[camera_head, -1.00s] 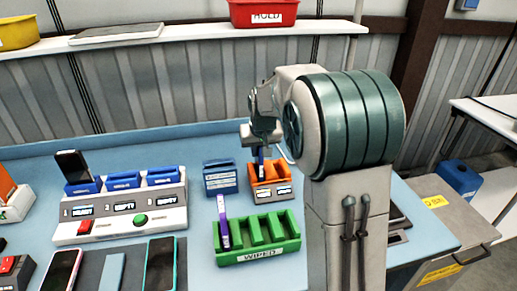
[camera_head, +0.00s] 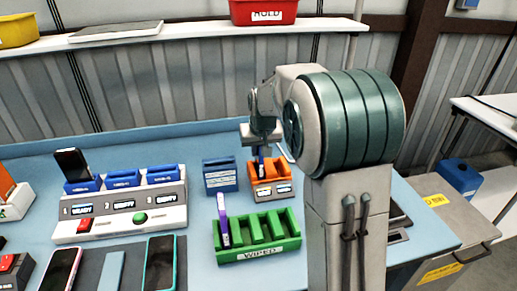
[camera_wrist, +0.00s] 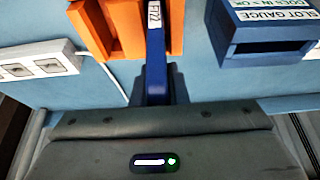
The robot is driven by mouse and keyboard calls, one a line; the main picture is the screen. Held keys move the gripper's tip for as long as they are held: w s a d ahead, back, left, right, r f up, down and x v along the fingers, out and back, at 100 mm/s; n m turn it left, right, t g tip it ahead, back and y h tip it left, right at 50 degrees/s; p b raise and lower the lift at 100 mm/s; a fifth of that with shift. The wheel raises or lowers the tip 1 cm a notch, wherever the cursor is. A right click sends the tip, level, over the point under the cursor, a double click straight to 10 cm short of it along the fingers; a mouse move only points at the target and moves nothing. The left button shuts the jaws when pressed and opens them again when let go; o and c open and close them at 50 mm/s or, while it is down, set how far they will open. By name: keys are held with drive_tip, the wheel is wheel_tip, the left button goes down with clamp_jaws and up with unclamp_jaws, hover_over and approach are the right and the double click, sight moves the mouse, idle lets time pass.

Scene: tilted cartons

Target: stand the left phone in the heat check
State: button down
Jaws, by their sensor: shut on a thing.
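My gripper (camera_head: 262,148) is shut on a slim blue phone (camera_wrist: 155,62), seen edge-on with a white label on its edge. The phone is upright at the orange stand (camera_head: 282,171), between its orange walls in the wrist view (camera_wrist: 95,28). The stand has small lit displays on its front, too small to read. I cannot tell whether the phone's lower end touches the slot floor. In the head view the phone is mostly hidden by my gripper. Two more phones lie flat at the front, a pink-edged one (camera_head: 62,272) and a teal-edged one (camera_head: 160,265).
A blue slot gauge (camera_head: 220,177) stands just left of the orange stand. A green WIPED rack (camera_head: 258,250) with a purple phone (camera_head: 223,222) upright in its left slot is in front. A three-slot charger (camera_head: 120,215) holds a dark phone (camera_head: 72,163) at left.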

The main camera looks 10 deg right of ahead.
idle(0.4)
drive_tip(key=c, duration=1.3)
unclamp_jaws()
drive_tip(key=shift+c, duration=0.2)
drive_tip(key=v, duration=1.3)
drive_tip(key=shift+r, duration=0.35)
drive_tip(key=shift+s+r, duration=0.1)
drive_tip(key=shift+r, duration=0.05)
wheel_tip(320, 180, up, 7)
drive_tip(key=p, duration=0.5)
